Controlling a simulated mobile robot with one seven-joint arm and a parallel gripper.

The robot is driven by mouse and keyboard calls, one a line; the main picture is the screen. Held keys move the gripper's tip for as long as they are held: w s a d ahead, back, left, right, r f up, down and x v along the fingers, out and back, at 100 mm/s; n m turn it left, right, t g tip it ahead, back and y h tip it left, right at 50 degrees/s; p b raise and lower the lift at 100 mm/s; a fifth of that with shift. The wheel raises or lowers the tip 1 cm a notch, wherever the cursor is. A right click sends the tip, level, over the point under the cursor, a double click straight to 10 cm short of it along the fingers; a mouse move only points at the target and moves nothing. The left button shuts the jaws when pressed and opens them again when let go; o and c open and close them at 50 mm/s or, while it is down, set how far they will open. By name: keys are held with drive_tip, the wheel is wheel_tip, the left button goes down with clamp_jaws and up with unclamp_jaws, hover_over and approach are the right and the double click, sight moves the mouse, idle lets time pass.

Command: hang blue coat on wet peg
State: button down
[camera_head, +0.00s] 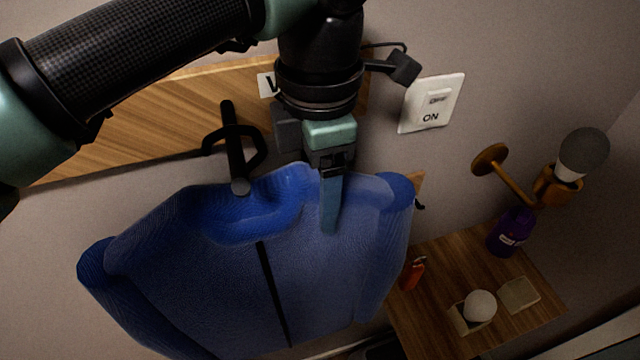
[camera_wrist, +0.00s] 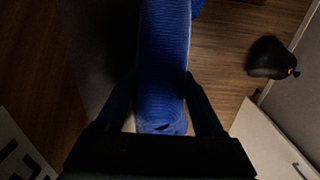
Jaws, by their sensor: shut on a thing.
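The blue coat (camera_head: 330,275) hangs in front of the wall, its dark zip facing up toward the head camera. My gripper (camera_head: 331,222) is shut on the coat near the collar, on its right side; in the wrist view the coat (camera_wrist: 163,65) runs between the two fingers (camera_wrist: 165,105). A black peg (camera_head: 233,145) sticks out of the wooden wall board, left of my gripper. Its rounded tip shows at the collar's rear edge; I cannot tell whether it touches or bears the coat. A white label (camera_head: 267,85) beside the peg starts with "W"; my arm hides the rest.
A light switch (camera_head: 432,103) marked ON is right of the board. A brass wall lamp (camera_head: 515,182) sticks out further right. A small wooden table (camera_head: 430,330) below holds a purple bottle (camera_head: 510,232), an orange item and small pale objects. A black bag (camera_wrist: 270,58) lies on the floor.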

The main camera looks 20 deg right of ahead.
drive_tip(key=shift+r, duration=0.1)
unclamp_jaws()
